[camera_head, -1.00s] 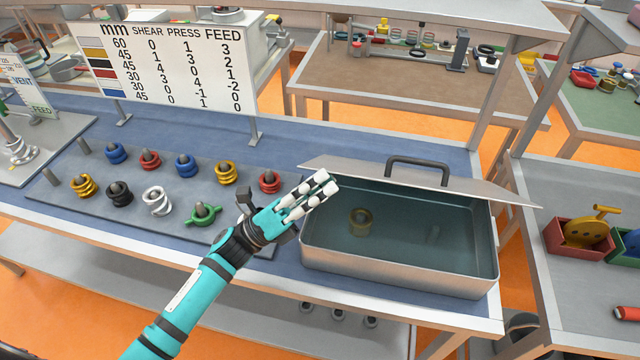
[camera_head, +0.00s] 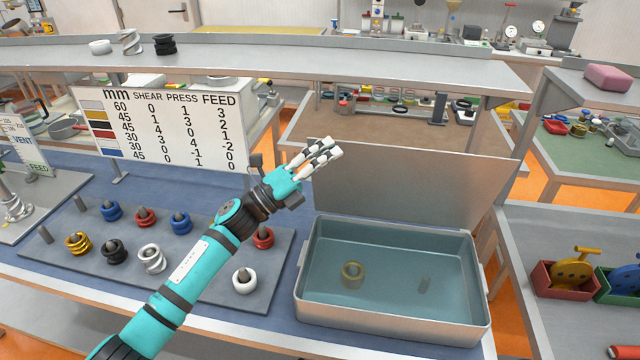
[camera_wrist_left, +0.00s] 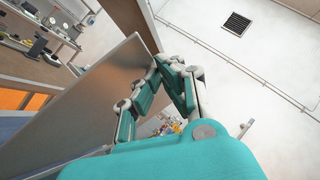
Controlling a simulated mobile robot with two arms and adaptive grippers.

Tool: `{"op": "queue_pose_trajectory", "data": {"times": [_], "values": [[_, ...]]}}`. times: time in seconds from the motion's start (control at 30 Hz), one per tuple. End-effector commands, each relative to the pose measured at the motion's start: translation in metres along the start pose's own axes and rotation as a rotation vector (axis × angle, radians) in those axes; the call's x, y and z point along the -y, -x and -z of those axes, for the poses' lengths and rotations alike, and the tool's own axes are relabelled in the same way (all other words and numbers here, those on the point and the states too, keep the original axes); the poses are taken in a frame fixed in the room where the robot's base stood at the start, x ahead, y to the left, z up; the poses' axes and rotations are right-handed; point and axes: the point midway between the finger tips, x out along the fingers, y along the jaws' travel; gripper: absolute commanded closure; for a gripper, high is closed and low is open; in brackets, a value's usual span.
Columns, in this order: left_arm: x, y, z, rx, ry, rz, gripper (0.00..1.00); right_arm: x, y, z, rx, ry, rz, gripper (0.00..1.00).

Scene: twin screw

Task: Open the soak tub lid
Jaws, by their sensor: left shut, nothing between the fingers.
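The soak tub (camera_head: 390,318) is a grey metal box of bluish liquid on the blue bench mat. Its lid (camera_head: 420,185) stands up nearly vertical along the tub's back edge, with its plain inner face toward me. My left gripper (camera_head: 326,152) is shut and empty, raised near the lid's upper left corner; I cannot tell if it touches. In the left wrist view the lid (camera_wrist_left: 95,95) is a slanted grey panel left of my gripper (camera_wrist_left: 160,66). The lid's handle is hidden. My right gripper is not in view.
A brass ring (camera_head: 352,273) lies in the tub. A grey peg board (camera_head: 200,278) with several coloured coils is on the left. A settings sign (camera_head: 165,130) stands behind it. A shelf (camera_head: 300,62) runs above the back of the bench. Red and green bins (camera_head: 565,280) sit at right.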

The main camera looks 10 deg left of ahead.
Motion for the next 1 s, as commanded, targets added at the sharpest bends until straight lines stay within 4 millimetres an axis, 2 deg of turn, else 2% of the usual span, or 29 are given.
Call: {"op": "queue_pose_trajectory", "data": {"times": [0.1, 0.4, 0.7, 1.0], "values": [[-0.006, -0.018, -0.019, -0.003, 0.061, -0.071, 1.0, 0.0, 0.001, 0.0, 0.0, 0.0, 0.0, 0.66], [-0.027, -0.047, -0.047, -0.004, 0.101, -0.107, 1.0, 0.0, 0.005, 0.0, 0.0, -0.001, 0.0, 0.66], [-0.039, -0.057, -0.056, -0.004, 0.155, -0.158, 1.0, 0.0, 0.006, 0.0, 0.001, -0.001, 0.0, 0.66], [-0.04, -0.057, -0.057, -0.004, 0.161, -0.162, 1.0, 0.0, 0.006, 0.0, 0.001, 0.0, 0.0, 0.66]]}}
